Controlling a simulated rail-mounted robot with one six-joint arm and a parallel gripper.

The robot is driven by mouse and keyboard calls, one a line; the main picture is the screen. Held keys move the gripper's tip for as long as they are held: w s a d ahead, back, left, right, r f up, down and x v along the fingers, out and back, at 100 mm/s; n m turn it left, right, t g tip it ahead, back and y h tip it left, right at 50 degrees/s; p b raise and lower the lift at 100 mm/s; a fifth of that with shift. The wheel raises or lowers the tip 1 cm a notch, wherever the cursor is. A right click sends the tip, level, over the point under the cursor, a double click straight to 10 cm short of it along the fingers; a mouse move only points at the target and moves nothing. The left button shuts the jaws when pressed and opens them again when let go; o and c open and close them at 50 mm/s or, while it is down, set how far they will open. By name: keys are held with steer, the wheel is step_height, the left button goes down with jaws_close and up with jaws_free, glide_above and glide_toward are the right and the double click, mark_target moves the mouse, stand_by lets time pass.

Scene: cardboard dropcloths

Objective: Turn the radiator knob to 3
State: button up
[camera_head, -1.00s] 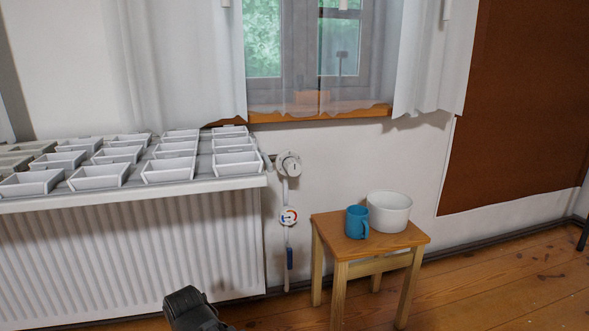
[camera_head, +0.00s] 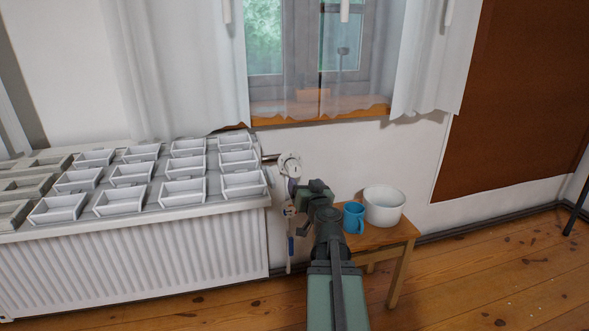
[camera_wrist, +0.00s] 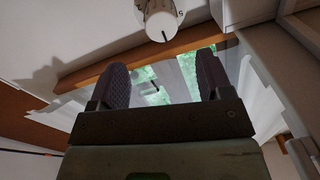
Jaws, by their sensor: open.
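The white radiator knob (camera_head: 289,163) sits on the pipe at the radiator's right end, below the windowsill. In the wrist view the knob (camera_wrist: 160,18) is at the top edge, partly cut off, with a dark line on its rim and a 5 to its right. Its setting cannot be read for sure. My gripper (camera_wrist: 162,78) is open and empty, its two dark ridged fingers apart. The knob is beyond the fingertips, not between them. In the head view my arm reaches up from the bottom, with its end just below and right of the knob.
The radiator (camera_head: 130,255) carries a shelf with several white trays (camera_head: 183,190). A wooden stool (camera_head: 402,238) with a blue mug (camera_head: 353,218) and white bowl (camera_head: 384,206) stands close right of my arm. Curtains (camera_head: 425,60) hang above.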

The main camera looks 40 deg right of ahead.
mark_target(296, 172)
steer(key=x, duration=1)
steer(key=shift+w, duration=0.25)
steer(key=c, duration=0.9)
